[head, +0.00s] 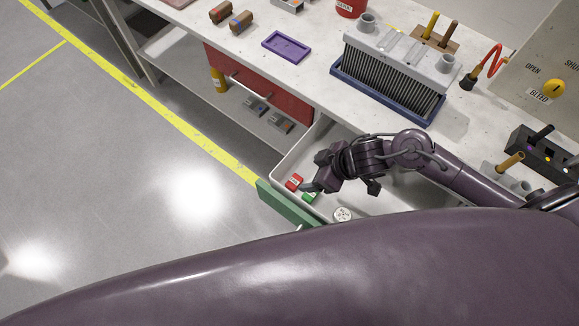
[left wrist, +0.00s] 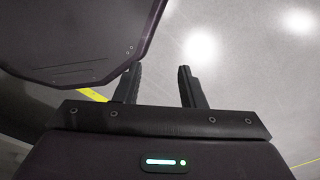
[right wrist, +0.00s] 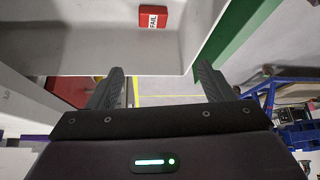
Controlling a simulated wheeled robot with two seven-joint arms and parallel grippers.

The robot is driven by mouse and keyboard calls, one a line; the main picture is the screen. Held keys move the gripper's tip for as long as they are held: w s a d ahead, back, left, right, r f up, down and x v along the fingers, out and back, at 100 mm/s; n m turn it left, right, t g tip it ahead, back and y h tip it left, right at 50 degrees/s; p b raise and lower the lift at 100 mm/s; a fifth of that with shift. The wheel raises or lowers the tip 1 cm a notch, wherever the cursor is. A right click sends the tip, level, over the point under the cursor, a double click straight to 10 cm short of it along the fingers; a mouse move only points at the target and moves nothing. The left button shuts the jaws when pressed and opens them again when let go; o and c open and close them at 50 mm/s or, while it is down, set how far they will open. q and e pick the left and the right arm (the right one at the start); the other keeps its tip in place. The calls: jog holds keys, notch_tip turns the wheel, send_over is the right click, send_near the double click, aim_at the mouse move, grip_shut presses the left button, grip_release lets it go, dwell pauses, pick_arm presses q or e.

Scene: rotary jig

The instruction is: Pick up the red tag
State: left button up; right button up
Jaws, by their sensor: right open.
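The red tag (head: 294,183) lies in the open drawer (head: 281,163), near its green front. In the right wrist view the red tag (right wrist: 154,18) shows a white "FAIL" label, at the top of the picture beyond the fingertips. My right gripper (head: 340,187) is over the drawer, just right of the red tag in the head view. Its fingers (right wrist: 160,70) are apart with nothing between them. My left gripper (left wrist: 159,72) shows only in its wrist view, fingers apart and empty over grey floor.
A green tag (head: 310,197) lies beside the red one, partly hidden by my right gripper. A white round piece (head: 342,214) lies nearer. The drawer walls and green front (head: 285,206) surround them. The workbench (head: 318,78) with a finned block (head: 395,75) stands behind.

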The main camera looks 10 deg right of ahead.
jog(key=b, duration=0.5)
send_near(295, 181)
jog(key=shift+a+f+b, duration=0.25)
jog(key=shift+f+b, duration=0.25)
jog(key=shift+b, duration=0.2)
jog(key=x, duration=0.3)
jog(key=b+x, duration=0.1)
jog(key=x, duration=0.3)
jog(key=shift+w+a+f, duration=0.1)
jog(key=shift+w+f, duration=0.05)
jog(key=shift+w, duration=0.15)
jog(key=c, duration=1)
